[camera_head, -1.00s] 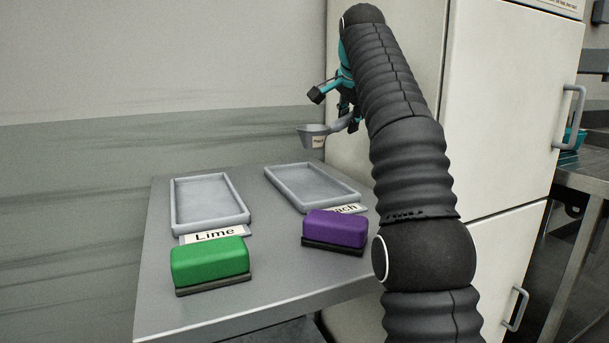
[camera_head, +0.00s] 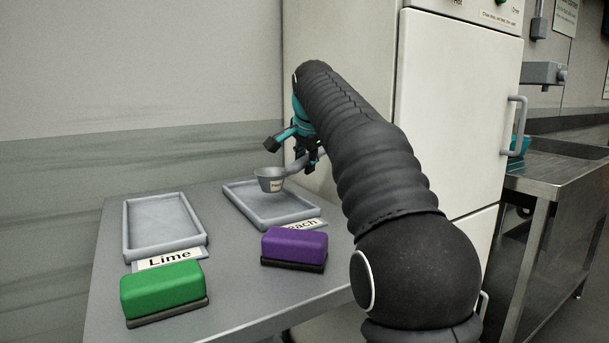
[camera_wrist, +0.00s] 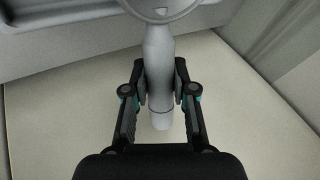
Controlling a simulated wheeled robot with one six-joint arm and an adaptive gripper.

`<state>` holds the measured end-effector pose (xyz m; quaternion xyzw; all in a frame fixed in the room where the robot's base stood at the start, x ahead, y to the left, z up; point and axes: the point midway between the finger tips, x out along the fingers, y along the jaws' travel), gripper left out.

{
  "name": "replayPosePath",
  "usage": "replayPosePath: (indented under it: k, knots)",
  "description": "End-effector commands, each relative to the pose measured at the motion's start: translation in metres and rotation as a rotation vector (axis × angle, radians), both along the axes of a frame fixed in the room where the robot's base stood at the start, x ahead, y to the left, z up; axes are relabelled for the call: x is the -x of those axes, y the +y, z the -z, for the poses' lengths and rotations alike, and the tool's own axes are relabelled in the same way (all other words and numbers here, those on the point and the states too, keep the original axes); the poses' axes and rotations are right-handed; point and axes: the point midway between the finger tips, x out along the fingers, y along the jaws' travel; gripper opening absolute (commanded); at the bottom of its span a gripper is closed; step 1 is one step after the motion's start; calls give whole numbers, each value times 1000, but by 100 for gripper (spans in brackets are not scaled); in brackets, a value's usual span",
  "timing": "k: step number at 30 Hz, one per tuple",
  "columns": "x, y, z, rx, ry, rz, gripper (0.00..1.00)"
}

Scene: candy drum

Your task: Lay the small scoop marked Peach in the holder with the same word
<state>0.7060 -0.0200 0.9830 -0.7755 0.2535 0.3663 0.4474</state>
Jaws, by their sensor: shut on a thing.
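My gripper (camera_head: 308,155) is shut on the handle of a small grey scoop (camera_head: 270,180). The scoop carries a small label too small to read surely. Its cup hangs above the left part of the right-hand grey tray holder (camera_head: 295,216), apart from it as far as I can tell. In the wrist view the scoop's handle (camera_wrist: 158,70) lies between both fingers, and part of the cup rim shows at the top edge. The left holder (camera_head: 128,228) is empty and marked Lime (camera_head: 168,258).
A green block (camera_head: 162,288) stands before the Lime holder and a purple block (camera_head: 295,245) before the other. A tall pale cabinet (camera_head: 455,100) rises behind and right of the grey table (camera_head: 240,310). A steel counter (camera_head: 560,175) stands farther right.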

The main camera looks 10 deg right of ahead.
Motion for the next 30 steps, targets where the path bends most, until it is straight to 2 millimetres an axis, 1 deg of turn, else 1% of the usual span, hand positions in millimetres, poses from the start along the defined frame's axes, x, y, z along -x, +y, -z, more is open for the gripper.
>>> replayPosePath:
  k: [2, 4, 7, 10, 18, 19, 20, 21, 22, 30]
  knots:
    - [1, 0, 8, 0, 2, 0, 0]
    - [1, 0, 21, 0, 4, 0, 0]
    - [1, 0, 30, 0, 2, 0, 0]
    - [1, 1, 33, 0, 0, 0, 0]
    - [0, 1, 34, -1, 0, -1, 0]
    - [0, 1, 35, 0, 1, 0, 28]
    - [0, 1, 34, 0, 1, 0, 36]
    - [0, 1, 34, 0, 1, 0, 46]
    - [0, 1, 34, 0, 1, 0, 51]
    - [0, 0, 34, 0, 1, 0, 51]
